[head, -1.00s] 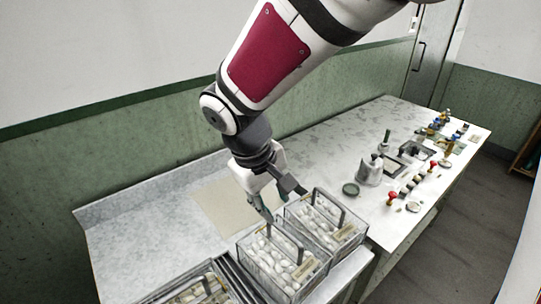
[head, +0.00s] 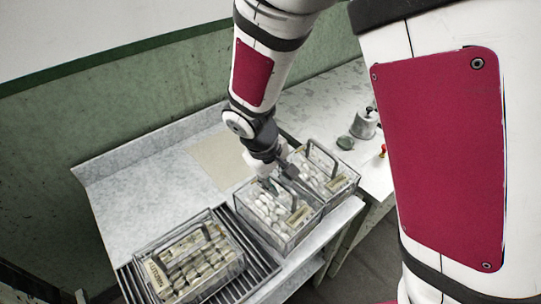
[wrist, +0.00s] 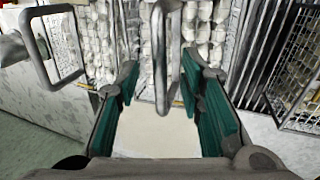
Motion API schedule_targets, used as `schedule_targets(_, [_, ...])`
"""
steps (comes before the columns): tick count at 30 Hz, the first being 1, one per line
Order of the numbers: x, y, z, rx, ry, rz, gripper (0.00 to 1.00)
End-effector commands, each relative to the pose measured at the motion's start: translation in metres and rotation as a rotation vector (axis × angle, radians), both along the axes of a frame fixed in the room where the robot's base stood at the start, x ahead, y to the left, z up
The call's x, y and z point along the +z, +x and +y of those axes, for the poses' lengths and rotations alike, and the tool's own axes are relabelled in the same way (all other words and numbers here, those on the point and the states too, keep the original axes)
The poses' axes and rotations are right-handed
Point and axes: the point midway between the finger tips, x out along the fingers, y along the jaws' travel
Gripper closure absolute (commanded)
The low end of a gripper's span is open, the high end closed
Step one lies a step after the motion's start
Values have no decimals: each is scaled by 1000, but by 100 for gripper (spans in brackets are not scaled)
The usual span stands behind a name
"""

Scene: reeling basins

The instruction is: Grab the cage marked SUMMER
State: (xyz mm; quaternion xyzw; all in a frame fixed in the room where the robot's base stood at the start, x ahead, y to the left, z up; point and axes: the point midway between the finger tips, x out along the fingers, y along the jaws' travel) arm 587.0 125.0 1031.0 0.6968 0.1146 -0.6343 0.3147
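Three wire cages of whitish cocoons with raised handles show in the head view: a left cage (head: 190,262), a middle cage (head: 290,240) and a right cage (head: 343,188). The left cage's front label seems to read AUTUMN. The middle and right labels are too small to read, so I cannot tell which is SUMMER. My gripper (head: 279,172) is over the middle cage, pointing down. In the wrist view my gripper (wrist: 162,75) is open, with the middle cage's grey handle (wrist: 160,50) between its green-padded fingers. I cannot tell whether they touch it.
The left cage stands on a slatted rack (head: 259,268). A beige mat (head: 222,160) lies on the grey counter behind the middle cage. The right cage's handle (wrist: 40,45) is close beside my gripper in the wrist view. A grey canister (head: 365,124) stands farther right.

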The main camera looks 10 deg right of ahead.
Motion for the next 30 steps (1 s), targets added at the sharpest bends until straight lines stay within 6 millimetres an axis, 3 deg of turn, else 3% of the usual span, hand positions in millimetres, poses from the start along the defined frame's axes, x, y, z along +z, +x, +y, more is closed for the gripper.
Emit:
schedule_targets(5, [-17, 3, -4, -2, -1, 1, 65])
schedule_targets(13, [-19, 4, -5, -1, 1, -1, 65])
schedule_targets(18, [-19, 4, -5, -1, 0, 0, 100])
schedule_targets(30, [-18, 4, -4, 0, 1, -2, 100])
